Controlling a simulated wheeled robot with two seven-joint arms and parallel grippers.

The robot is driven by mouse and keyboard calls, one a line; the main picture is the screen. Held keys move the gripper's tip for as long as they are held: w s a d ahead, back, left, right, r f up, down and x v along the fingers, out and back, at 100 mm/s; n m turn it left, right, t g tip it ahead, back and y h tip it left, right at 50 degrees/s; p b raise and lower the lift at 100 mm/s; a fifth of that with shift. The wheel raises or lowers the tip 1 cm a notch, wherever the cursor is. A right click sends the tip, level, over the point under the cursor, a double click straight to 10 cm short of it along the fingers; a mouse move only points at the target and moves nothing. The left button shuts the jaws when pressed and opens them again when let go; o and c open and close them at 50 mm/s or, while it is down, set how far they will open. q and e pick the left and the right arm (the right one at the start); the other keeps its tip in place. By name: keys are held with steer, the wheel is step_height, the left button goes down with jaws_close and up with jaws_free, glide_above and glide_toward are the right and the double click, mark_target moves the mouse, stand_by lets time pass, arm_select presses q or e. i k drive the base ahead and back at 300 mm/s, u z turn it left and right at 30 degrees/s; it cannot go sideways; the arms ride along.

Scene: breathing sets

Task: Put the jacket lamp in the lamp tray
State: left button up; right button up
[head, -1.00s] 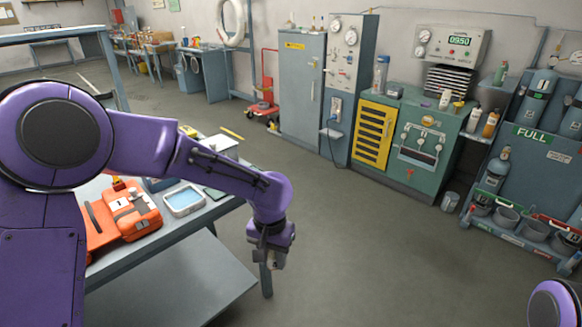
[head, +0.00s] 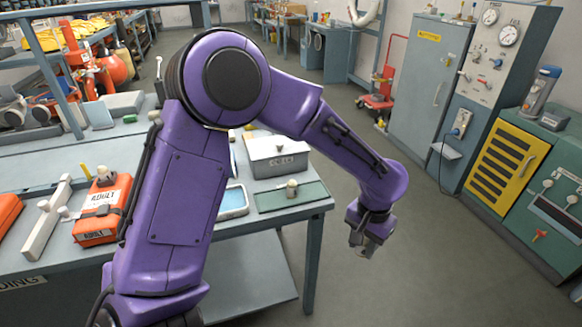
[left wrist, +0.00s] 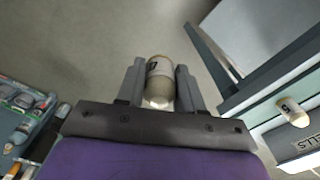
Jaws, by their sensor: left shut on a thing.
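My left gripper (head: 365,243) hangs over the floor, just off the right end of the workbench. The left wrist view shows its two fingers closed on a pale, round-ended cylinder (left wrist: 159,80) with a dark mark, possibly the jacket lamp. A shallow tray with a light-blue inside (head: 233,202) stands on the bench, partly hidden by my arm; I cannot tell if it is the lamp tray. A small pale piece (head: 292,190) stands on a green mat (head: 270,200). My right gripper is not in view.
A grey lettered box (head: 277,160) stands behind the mat. Orange packs (head: 100,208) and a white bar-shaped piece (head: 47,218) lie on the bench (head: 150,258) at left. The floor (head: 385,280) right of the bench is clear. A green-and-yellow cabinet (head: 510,155) stands at right.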

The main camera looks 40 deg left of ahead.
mark_target(268, 201)
steer(key=u, duration=0.75)
steer(key=i, duration=0.9)
steer(key=u, duration=0.8)
